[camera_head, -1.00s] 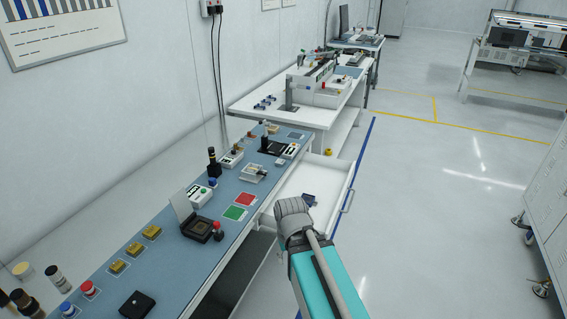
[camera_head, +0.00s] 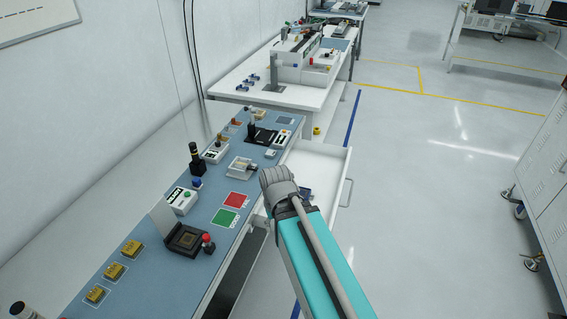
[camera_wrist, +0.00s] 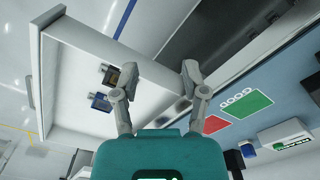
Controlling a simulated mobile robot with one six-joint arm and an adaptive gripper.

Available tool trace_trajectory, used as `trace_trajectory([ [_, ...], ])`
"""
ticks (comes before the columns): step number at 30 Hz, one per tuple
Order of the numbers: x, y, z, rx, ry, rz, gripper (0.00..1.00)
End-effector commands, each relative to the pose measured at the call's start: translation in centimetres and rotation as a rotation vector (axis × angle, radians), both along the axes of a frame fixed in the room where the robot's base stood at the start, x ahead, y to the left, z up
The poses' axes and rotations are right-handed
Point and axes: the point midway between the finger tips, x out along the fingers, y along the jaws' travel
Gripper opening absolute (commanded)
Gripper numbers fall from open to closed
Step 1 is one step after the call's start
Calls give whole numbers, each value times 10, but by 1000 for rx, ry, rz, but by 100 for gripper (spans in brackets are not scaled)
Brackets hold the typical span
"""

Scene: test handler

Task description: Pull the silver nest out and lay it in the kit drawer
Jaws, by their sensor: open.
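The open kit drawer (camera_head: 322,163) sticks out from the bench's right side, white inside; it also shows in the wrist view (camera_wrist: 75,75). In it lie a dark piece with a tan part (camera_wrist: 110,74) and a blue piece (camera_wrist: 99,101). My gripper (camera_wrist: 160,70) is open and empty, fingers apart, over the drawer's inner part and bench edge. In the head view my arm hides it. A pale fixture with a silvery block (camera_head: 242,166) stands on the blue mat; I cannot tell whether that block is the silver nest.
A black socket with raised lid (camera_head: 186,240) and red-knobbed lever stands on the near mat (camera_head: 165,285). Several gold blocks (camera_head: 115,271) lie left of it. Red (camera_head: 236,200) and green (camera_head: 225,217) pads lie by the bench edge. Floor at right (camera_head: 430,240) is clear.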

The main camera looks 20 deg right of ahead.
Motion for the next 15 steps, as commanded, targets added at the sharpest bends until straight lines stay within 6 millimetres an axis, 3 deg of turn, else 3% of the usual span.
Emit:
trace_trajectory([
  [6, 0, 0, 0, 0, 0, 0, 57],
  [9, 0, 0, 0, 1, 0, 1, 66],
  [15, 9, 1, -4, 40, -10, 37, 66],
])
